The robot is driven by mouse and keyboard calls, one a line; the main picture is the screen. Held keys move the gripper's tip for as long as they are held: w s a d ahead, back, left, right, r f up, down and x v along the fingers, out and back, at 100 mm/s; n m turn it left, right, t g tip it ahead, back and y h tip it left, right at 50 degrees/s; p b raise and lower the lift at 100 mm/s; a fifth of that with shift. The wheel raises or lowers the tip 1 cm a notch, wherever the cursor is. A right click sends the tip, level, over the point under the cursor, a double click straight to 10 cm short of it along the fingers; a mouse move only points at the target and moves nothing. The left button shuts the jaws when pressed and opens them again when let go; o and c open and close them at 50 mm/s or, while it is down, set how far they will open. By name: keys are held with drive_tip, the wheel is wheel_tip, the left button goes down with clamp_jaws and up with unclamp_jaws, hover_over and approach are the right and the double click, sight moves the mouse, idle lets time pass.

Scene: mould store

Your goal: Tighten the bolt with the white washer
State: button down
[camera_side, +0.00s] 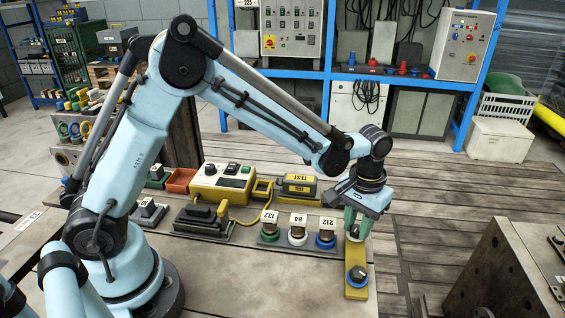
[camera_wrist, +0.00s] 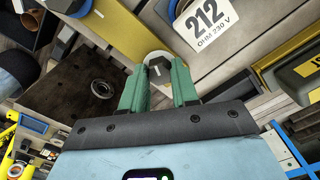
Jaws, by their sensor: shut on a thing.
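My gripper (camera_side: 353,226) points down over the far end of a yellow bar (camera_side: 356,255). In the wrist view its green fingers (camera_wrist: 160,88) are on either side of a dark bolt head (camera_wrist: 156,72) and shut on it. A white washer (camera_wrist: 158,57) shows around that bolt, on the yellow bar (camera_wrist: 124,22). In the side view the fingers hide this bolt. A second bolt with a blue washer (camera_side: 357,275) sits at the near end of the bar, clear of my gripper.
A yellow control box (camera_side: 222,184) with a cable is further left. A large metal angle block (camera_side: 490,270) stands at the right.

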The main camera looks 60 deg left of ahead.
drive_tip(key=m, duration=0.4)
drive_tip(key=shift+m, duration=0.3)
drive_tip(key=m, duration=0.3)
drive_tip(key=shift+m, duration=0.4)
drive_tip(key=m, duration=1)
drive_tip(key=shift+m, duration=0.4)
drive_tip(key=m, duration=0.3)
drive_tip(key=shift+m, duration=0.3)
drive_tip(key=m, duration=0.4)
drive_tip(key=shift+m, duration=1.8)
